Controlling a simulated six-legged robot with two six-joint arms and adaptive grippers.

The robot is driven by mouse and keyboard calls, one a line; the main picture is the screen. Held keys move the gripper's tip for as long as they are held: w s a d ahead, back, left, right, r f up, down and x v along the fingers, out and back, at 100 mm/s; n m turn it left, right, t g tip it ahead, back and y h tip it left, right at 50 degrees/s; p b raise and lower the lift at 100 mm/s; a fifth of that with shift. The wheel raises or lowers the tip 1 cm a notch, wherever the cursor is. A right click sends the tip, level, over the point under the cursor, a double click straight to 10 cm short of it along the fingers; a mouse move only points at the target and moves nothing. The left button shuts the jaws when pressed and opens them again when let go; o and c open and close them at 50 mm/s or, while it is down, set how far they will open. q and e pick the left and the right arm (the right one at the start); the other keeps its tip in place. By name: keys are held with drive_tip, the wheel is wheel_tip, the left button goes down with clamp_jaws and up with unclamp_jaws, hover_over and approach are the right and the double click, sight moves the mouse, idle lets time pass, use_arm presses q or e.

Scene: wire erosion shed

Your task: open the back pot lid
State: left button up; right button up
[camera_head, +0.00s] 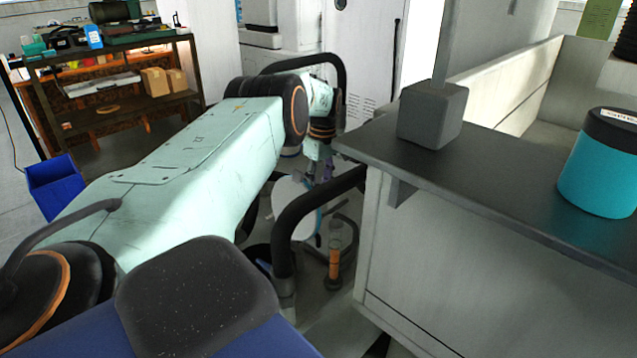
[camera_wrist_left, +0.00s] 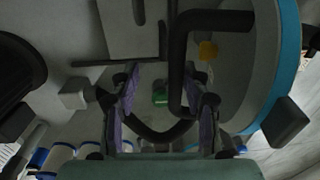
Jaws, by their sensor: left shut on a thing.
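My left arm reaches in from the left in the head view. Its gripper (camera_head: 322,178) is low behind the counter corner and partly hidden by my own dark tubes. In the left wrist view the purple-padded fingers (camera_wrist_left: 167,115) stand on either side of a dark bar; the exact contact is hard to see. A pale round disc (camera_head: 288,208), likely the lid, stands tilted steeply beside the gripper in the head view. A large grey round surface with a blue rim (camera_wrist_left: 291,75) fills the right of the wrist view; I cannot tell whether it is that disc. My right gripper is out of view.
A counter (camera_head: 480,165) on the right carries a grey block (camera_head: 432,115) and a teal jar (camera_head: 598,175) with a black top. A clear tube with orange contents (camera_head: 334,265) stands low beside the counter. A shelf (camera_head: 110,120) and blue bin (camera_head: 55,185) stand at left.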

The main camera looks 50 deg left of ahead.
use_arm(q)
drive_tip(key=shift+w+r, duration=0.15)
drive_tip(key=shift+w, duration=0.25)
drive_tip(key=shift+s+r, duration=0.1)
wheel_tip(320, 180, up, 12)
drive_tip(key=shift+w+f, duration=0.25)
drive_tip(key=shift+w, duration=0.05)
idle(0.4)
drive_tip(key=shift+a, duration=0.1)
idle(0.3)
